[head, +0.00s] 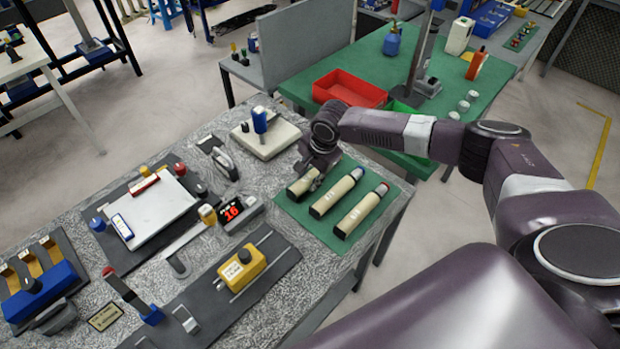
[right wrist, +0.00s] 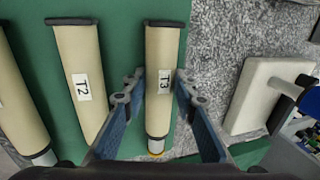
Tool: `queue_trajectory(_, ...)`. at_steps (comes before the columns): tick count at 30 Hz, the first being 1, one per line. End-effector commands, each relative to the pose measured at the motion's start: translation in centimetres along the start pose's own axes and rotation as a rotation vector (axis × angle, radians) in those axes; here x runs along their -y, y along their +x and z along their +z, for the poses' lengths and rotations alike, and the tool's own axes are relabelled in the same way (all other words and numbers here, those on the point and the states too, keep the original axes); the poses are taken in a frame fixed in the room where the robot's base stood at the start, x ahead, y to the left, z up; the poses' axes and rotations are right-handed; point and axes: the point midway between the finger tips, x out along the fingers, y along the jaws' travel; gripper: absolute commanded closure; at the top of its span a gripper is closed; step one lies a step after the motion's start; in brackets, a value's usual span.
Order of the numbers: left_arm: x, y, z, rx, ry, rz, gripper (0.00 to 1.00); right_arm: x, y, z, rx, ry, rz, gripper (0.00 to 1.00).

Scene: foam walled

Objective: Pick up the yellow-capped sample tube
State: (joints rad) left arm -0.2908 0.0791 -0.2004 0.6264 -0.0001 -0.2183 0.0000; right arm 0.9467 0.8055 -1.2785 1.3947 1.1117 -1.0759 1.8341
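Three cream tubes lie side by side on a green mat (head: 309,225) at the right end of the speckled bench. The yellow-capped tube (right wrist: 165,55) carries the label T3; its yellow end (right wrist: 156,152) shows at the bottom of the right wrist view. In the head view this tube (head: 298,188) is the leftmost, partly hidden by my right gripper. My right gripper (right wrist: 157,88) is open, with one finger on each side of the tube; whether either finger touches it I cannot tell. My left gripper is not in view.
The tube labelled T2 (right wrist: 80,60) lies close beside, with a blue end in the head view. The red-ended tube (head: 361,210) is farther right. A white block device (head: 265,142) stands beyond the mat. A red bin (head: 348,89) sits on the green table behind.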

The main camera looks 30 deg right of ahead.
Motion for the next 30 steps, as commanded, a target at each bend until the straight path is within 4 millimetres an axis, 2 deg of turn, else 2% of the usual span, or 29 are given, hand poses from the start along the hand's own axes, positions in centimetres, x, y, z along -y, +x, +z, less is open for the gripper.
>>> queue_trajectory(1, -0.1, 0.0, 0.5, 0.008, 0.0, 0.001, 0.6, 0.0, 0.0, 0.0, 0.0, 0.0, 0.001, 0.83)
queue_trajectory(6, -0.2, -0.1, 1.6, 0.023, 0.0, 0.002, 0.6, -0.1, 0.0, 0.0, 0.0, 0.0, 0.001, 1.0)
queue_trajectory(20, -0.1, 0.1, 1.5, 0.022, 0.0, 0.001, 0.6, 0.3, -0.6, 0.0, 0.0, 0.0, -0.004, 1.0)
queue_trajectory(26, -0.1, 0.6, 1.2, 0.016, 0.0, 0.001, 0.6, 0.9, -2.9, -0.1, 0.0, -0.001, -0.006, 1.0)
queue_trajectory(30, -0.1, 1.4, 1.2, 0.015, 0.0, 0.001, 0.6, 1.8, -6.0, -0.1, -0.002, -0.001, -0.008, 1.0)
